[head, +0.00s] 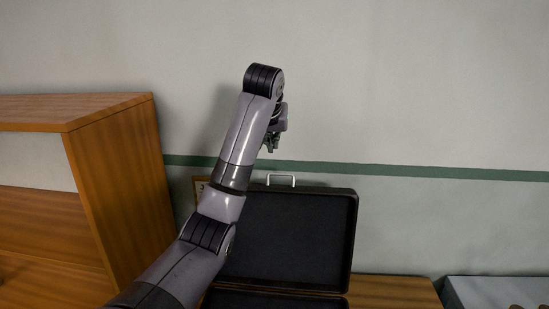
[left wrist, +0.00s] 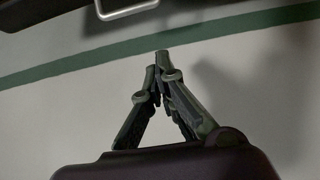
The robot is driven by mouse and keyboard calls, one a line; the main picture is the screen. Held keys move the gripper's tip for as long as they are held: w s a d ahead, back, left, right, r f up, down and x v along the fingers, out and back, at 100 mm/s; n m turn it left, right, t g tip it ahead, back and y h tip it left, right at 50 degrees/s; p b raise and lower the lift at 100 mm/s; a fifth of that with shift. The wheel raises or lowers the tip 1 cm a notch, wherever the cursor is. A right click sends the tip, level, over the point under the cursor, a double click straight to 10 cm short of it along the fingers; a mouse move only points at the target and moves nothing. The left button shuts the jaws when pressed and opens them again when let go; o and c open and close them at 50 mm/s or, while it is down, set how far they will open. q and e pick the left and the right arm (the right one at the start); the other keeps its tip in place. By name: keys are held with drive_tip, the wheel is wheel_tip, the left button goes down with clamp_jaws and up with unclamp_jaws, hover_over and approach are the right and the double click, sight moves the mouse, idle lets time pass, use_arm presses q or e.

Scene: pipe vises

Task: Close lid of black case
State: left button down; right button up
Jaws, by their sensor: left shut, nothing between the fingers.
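The black case (head: 286,239) stands open on the wooden surface, its lid upright and close to the wall. A light metal handle (head: 281,179) sticks up from the lid's top edge. My left arm crosses in front of the case's left side. My left gripper (head: 270,146) is shut and empty, above and slightly left of the handle. In the left wrist view, the gripper's fingertips (left wrist: 162,62) meet, and the handle (left wrist: 124,8) shows at the top edge, apart from them. Most of the case's base is below the picture. My right gripper is not in view.
A wooden shelf unit (head: 117,180) stands to the left of the case. A grey box (head: 497,291) with brownish items sits at the lower right. The wall (head: 430,90) with a green stripe is close behind the lid. Some bare wooden tabletop (head: 392,291) shows right of the case.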

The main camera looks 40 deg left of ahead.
use_arm(q)
drive_tip(key=p+x, duration=0.4)
drive_tip(key=x, duration=0.4)
drive_tip(key=s, duration=0.1)
drive_tip(key=s+d+p, duration=0.1)
drive_tip(key=s, duration=0.1)
drive_tip(key=shift+s+d+f+p, duration=0.15)
drive_tip(key=shift+d+f+p, duration=0.15)
drive_tip(key=shift+d, duration=0.1)
